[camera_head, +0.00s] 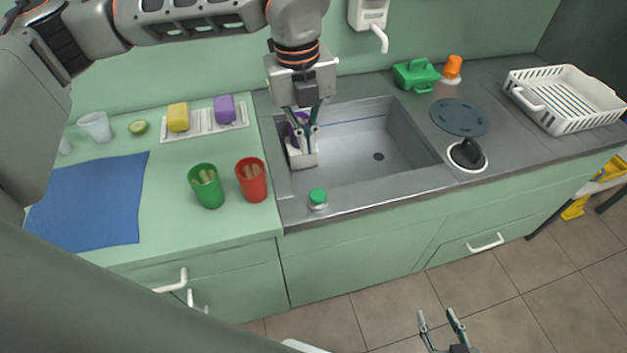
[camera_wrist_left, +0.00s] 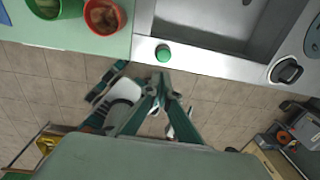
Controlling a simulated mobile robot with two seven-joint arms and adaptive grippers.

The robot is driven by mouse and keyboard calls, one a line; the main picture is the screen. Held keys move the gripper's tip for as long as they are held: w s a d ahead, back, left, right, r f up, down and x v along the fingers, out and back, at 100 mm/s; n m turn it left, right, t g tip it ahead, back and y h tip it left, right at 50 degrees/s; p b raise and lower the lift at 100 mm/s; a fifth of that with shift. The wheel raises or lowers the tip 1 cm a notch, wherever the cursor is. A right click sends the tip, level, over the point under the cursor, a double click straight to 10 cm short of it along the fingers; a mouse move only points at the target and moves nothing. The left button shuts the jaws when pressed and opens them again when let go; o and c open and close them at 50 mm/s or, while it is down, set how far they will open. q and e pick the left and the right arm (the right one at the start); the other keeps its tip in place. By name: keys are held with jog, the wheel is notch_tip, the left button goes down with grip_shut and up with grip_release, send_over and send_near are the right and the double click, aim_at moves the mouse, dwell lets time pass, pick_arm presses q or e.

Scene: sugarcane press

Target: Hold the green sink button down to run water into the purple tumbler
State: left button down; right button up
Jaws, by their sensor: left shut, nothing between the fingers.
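The green sink button (camera_head: 318,195) sits on a round base at the sink's front rim, and it also shows in the left wrist view (camera_wrist_left: 163,53). The purple tumbler (camera_head: 295,131) stands in a pale holder (camera_head: 301,157) at the sink's left side, partly hidden behind my left gripper. My left gripper (camera_head: 307,134) points down, shut and empty, in front of the tumbler in the head view. In the left wrist view its fingertips (camera_wrist_left: 161,82) appear just below the button, apart from it in the picture. My right gripper (camera_head: 440,318) is open and empty at the bottom edge.
A green cup (camera_head: 206,187) and a red cup (camera_head: 251,181) stand left of the button. A blue mat (camera_head: 88,205) lies further left. A dark round plate (camera_head: 460,117), a green box (camera_head: 415,76) and a white rack (camera_head: 568,98) are to the right. The sink basin's middle is clear.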

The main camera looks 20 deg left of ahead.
aim_at(312, 195)
dwell(0.3)
pick_arm(q)
jog(key=f, duration=0.4)
jog(key=f+p, duration=0.1)
jog(key=f, duration=0.9)
jog(key=shift+w+d, duration=0.15)
jog(key=shift+d, duration=0.2)
